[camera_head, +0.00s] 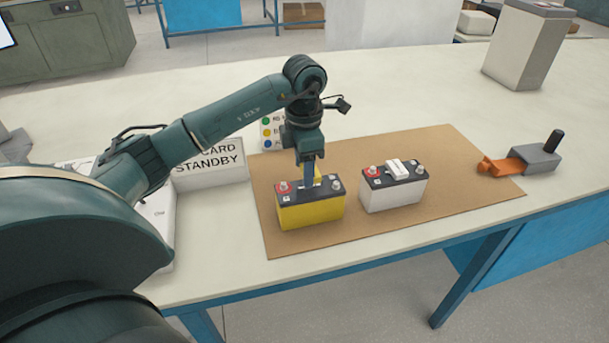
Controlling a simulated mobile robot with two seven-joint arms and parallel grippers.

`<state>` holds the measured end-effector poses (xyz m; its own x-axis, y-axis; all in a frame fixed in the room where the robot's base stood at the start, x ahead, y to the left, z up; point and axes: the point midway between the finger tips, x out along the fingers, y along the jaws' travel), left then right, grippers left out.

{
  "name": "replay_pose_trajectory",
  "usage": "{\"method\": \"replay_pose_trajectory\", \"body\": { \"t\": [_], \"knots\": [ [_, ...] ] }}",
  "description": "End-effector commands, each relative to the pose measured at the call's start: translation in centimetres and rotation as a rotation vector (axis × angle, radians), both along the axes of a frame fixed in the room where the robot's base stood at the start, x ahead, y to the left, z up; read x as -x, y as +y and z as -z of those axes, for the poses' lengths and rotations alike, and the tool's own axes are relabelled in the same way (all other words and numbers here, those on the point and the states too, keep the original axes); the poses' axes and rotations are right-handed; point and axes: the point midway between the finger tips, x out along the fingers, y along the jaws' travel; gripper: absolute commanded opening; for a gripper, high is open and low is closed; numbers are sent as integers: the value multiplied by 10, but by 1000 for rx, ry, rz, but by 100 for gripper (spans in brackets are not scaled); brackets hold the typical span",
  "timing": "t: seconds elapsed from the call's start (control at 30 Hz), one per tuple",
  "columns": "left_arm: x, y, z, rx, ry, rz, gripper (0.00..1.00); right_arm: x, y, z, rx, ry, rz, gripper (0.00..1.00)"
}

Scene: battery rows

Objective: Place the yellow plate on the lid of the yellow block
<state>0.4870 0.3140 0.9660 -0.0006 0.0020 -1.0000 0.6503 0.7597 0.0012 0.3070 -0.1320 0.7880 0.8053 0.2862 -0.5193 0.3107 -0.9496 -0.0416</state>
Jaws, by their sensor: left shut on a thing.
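The yellow block (311,213) is a battery-like box with a dark lid (325,190), standing upright on the brown mat. The lid has a red terminal at its left and a grey one at its right. My left gripper (309,184) points straight down over the middle of this lid and is shut on the yellow plate (318,180). Only a small yellow sliver of the plate shows beside the fingers; the rest is hidden. I cannot tell whether the plate touches the lid. My right gripper is not in view.
A white block (393,194) with a white plate (397,169) on its dark lid stands just right. The brown mat (450,190) has free room at right, by an orange and grey tool (535,160). A standby sign (210,165) stands left; a tall grey box (522,50) stands far right.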

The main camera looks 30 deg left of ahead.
Motion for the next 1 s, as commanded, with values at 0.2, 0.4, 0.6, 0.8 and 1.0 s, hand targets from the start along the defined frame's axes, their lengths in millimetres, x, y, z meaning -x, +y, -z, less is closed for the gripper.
{"method": "replay_pose_trajectory", "body": {
  "t": [0.2,0.4,0.6,0.8,1.0],
  "knots": [
    [1,0,30,1,5,0,17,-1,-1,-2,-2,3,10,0],
    [0,0,33,1,-1,1,17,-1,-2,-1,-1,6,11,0],
    [0,0,37,0,0,1,50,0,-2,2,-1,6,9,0],
    [0,0,36,0,0,1,67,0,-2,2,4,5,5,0],
    [0,0,35,0,0,1,72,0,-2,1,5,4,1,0]
  ]
}}
